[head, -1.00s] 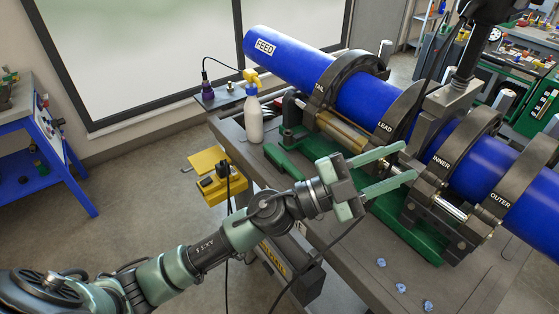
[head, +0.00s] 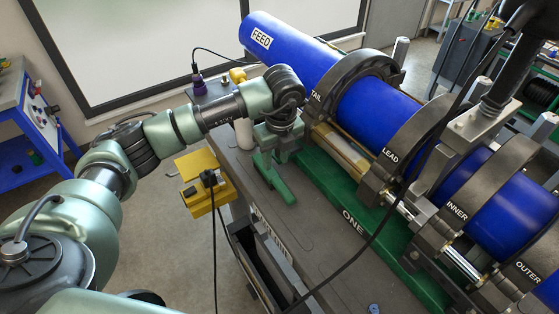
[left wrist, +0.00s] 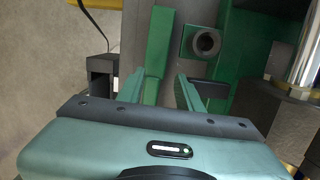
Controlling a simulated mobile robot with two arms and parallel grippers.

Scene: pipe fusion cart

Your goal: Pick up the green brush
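A plain green bar (head: 280,190) lies on the grey cart top beside the green machine base, and a green bar also shows in the left wrist view (left wrist: 159,45). I cannot tell for sure whether it is the green brush; no bristles show. My left gripper (head: 277,150) points down over its far end, and its tips are partly lost against other green parts. In the left wrist view its two fingers (left wrist: 160,90) stand apart, with the bar at or just beyond the gap. I cannot see contact. My right gripper is not in view.
A blue pipe (head: 375,110) lies in the dark clamps right of my left gripper. A green block with a round dark tube end (left wrist: 206,42) is close to the fingers. A yellow box (head: 203,172) is at the cart's left side. A black cable crosses the cart.

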